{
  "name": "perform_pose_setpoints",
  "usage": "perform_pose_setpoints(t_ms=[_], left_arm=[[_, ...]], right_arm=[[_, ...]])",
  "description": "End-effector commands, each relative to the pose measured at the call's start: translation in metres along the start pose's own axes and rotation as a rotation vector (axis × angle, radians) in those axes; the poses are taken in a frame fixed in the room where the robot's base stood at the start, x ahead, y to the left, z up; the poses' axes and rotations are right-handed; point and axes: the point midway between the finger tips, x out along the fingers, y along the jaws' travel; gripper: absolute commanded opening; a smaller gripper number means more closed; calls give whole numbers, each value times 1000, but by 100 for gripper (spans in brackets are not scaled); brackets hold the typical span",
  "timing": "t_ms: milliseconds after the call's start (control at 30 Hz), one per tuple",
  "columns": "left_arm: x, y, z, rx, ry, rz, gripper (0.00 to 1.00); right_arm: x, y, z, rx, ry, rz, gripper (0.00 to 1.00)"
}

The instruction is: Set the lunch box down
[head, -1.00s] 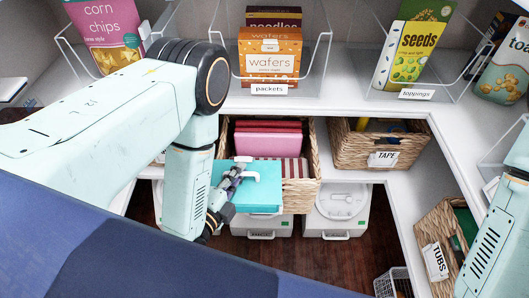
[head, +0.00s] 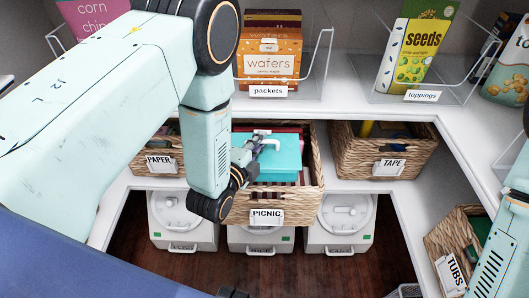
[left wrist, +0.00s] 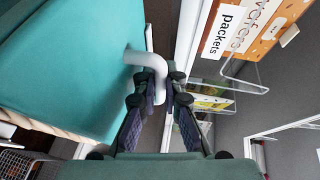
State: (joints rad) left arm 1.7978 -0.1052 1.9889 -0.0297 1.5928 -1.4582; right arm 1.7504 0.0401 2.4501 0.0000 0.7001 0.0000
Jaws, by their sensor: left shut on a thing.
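The teal lunch box (head: 275,160) is at the opening of the wicker basket labelled PICNIC (head: 300,205). Its pale handle (head: 268,144) faces my left gripper (head: 250,155). The left gripper is shut on the handle, and in the left wrist view its fingers (left wrist: 160,105) close around the bent handle (left wrist: 150,72). The teal side of the lunch box (left wrist: 70,60) fills the left of that view. Whether its underside touches the things in the basket is hidden. My right arm shows at the right edge of the head view, its gripper out of sight.
The PAPER basket (head: 155,150) and TAPE basket (head: 380,150) stand on either side. Wafers (head: 268,58) and seeds (head: 412,50) sit in clear holders on the shelf above. White lidded bins (head: 340,220) stand below.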

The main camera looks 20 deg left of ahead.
Motion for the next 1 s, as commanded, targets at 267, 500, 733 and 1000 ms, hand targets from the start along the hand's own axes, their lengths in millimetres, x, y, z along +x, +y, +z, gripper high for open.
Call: perform_pose_setpoints(t_ms=[267, 500, 733, 1000], left_arm=[[40, 15, 1, -1, -1, 2, 0], [43, 31, 3, -1, 0, -2, 0], [48, 60, 6, -1, -1, -1, 0], [48, 62, 6, 0, -1, -3, 0]], right_arm=[[12, 0, 0, 0, 0, 0, 0], [16, 0, 0, 0, -1, 0, 0], [25, 0, 0, 0, 0, 0, 0], [25, 0, 0, 0, 0, 0, 0]])
